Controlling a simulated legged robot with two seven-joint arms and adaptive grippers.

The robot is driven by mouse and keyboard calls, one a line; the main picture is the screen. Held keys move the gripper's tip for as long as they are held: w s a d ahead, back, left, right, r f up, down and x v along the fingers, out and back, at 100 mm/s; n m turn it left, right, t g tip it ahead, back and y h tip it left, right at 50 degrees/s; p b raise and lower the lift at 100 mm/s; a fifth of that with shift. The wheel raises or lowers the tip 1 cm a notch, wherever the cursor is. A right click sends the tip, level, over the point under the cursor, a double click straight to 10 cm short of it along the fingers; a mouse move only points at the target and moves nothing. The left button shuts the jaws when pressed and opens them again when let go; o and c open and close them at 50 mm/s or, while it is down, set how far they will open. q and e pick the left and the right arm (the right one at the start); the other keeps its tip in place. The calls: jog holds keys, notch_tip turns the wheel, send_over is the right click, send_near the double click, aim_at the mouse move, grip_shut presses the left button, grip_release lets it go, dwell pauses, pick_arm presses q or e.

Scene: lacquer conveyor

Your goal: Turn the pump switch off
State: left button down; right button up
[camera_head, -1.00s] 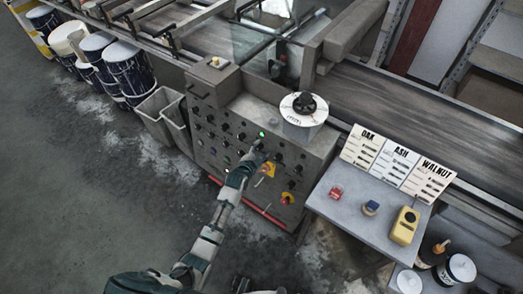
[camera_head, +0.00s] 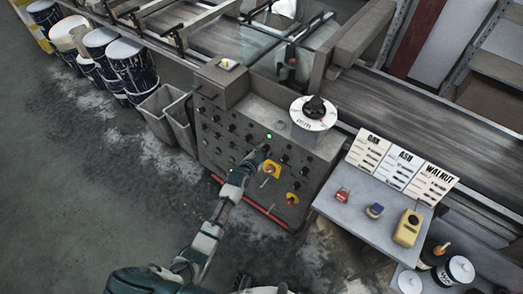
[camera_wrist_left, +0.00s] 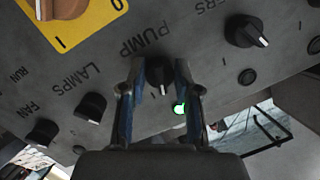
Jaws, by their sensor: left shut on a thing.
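The pump switch is a small black knob (camera_wrist_left: 160,76) beside the PUMP lettering on the grey control panel (camera_head: 222,122). My left gripper (camera_wrist_left: 160,82) is shut on this knob, one finger on each side. The knob's pointer mark faces the lower part of the wrist picture. In the head view my left gripper (camera_head: 263,151) reaches the panel's upper middle and hides the knob. A green lamp (camera_wrist_left: 180,108) near the knob is lit; it also shows in the head view (camera_head: 269,136). Only a dark part at the bottom edge may be my right gripper (camera_head: 241,283).
Neighbouring knobs include LAMPS (camera_wrist_left: 90,107) and FAN (camera_wrist_left: 42,132), plus a yellow-plated rotary switch (camera_head: 271,169). A white round dial (camera_head: 314,112) sits on the console top. A side table (camera_head: 345,208) stands right; bins (camera_head: 162,110) stand left.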

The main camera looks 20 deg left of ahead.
pick_arm(q)
jog(key=n+p, duration=0.1)
jog(key=r+n+p, duration=0.1)
jog(key=n, duration=0.1)
jog(key=shift+w+d+r+h, duration=0.1)
jog(key=shift+w+d+h, duration=0.1)
jog(key=shift+h, duration=0.1)
jog(key=shift+a+n+g, duration=0.1)
jog(key=shift+n+g, duration=0.3)
jog(key=shift+n, duration=0.5)
jog(key=shift+a+n+h, duration=0.1)
jog(key=shift+n+h, duration=0.3)
jog(key=shift+n, duration=0.5)
jog(key=shift+n+h, duration=0.3)
jog(key=shift+n, duration=0.4)
pick_arm(e)
jog(key=s+d+f, duration=0.1)
jog(key=s+f, duration=0.3)
jog(key=s, duration=0.1)
jog(key=shift+f, duration=0.35)
pick_arm(q)
jog(key=shift+w, duration=0.1)
jog(key=c, duration=0.9)
grip_release()
jog(key=shift+o, duration=0.4)
jog(key=shift+f, duration=0.25)
jog(key=shift+s, duration=0.2)
pick_arm(e)
jog(key=shift+s, duration=0.15)
